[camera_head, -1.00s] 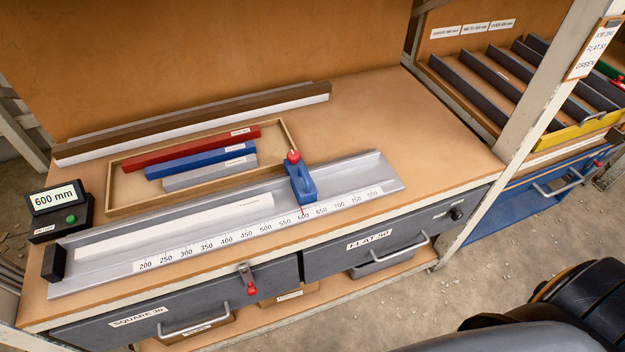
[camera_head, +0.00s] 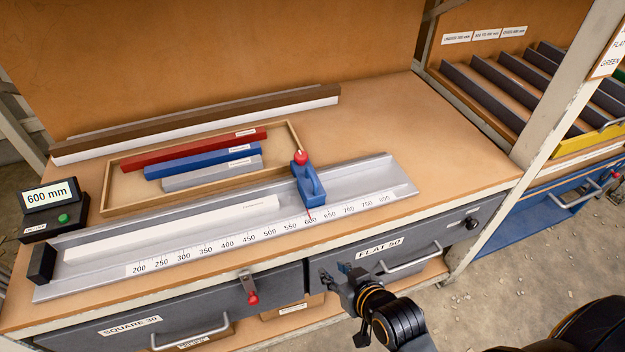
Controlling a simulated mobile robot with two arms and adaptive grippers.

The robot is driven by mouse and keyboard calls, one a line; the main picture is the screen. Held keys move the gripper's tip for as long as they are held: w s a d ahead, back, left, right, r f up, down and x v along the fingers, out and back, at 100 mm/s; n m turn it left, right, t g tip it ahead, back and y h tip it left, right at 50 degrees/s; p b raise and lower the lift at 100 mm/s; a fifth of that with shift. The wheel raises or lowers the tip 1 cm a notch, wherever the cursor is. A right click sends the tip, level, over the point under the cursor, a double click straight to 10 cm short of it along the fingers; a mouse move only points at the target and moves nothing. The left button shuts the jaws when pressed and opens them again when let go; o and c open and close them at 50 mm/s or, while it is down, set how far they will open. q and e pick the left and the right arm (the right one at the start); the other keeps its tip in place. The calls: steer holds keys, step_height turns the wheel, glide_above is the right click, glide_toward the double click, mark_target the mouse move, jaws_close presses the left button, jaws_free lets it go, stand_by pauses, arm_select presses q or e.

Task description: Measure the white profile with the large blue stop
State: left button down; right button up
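The white profile (camera_head: 170,230) lies lengthwise in the grey measuring channel (camera_head: 385,192), its left end near the black end block (camera_head: 41,263). The large blue stop (camera_head: 308,186), with a red knob on top, stands on the channel with its red pointer at the 600 mark. A clear gap separates it from the profile's right end. The display box (camera_head: 50,195) reads 600 mm. My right gripper (camera_head: 340,284) is in front of the FLAT 50 drawer, below the bench edge, apart from stop and profile. Its finger opening is too small to judge. My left gripper is out of view.
A wooden tray (camera_head: 119,208) behind the channel holds red, blue and grey bars. Brown and white lengths (camera_head: 200,122) lie along the back wall. Drawer handles (camera_head: 408,260) and a red-tipped latch (camera_head: 250,288) stick out at the front. The bench's right side is bare.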

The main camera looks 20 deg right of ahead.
steer(key=w+r+m+t, duration=0.1)
steer(key=w+r+t, duration=0.2)
steer(key=w+r, duration=0.15)
steer(key=m+t+h, duration=0.1)
steer(key=m+t, duration=0.1)
steer(key=t, duration=0.3)
glide_toward(316, 184)
steer(key=w, duration=0.4)
steer(key=w+p, duration=0.1)
steer(key=w, duration=0.7)
steer(key=shift+w+a+p, duration=0.25)
steer(key=shift+a+p, duration=0.05)
jaws_close()
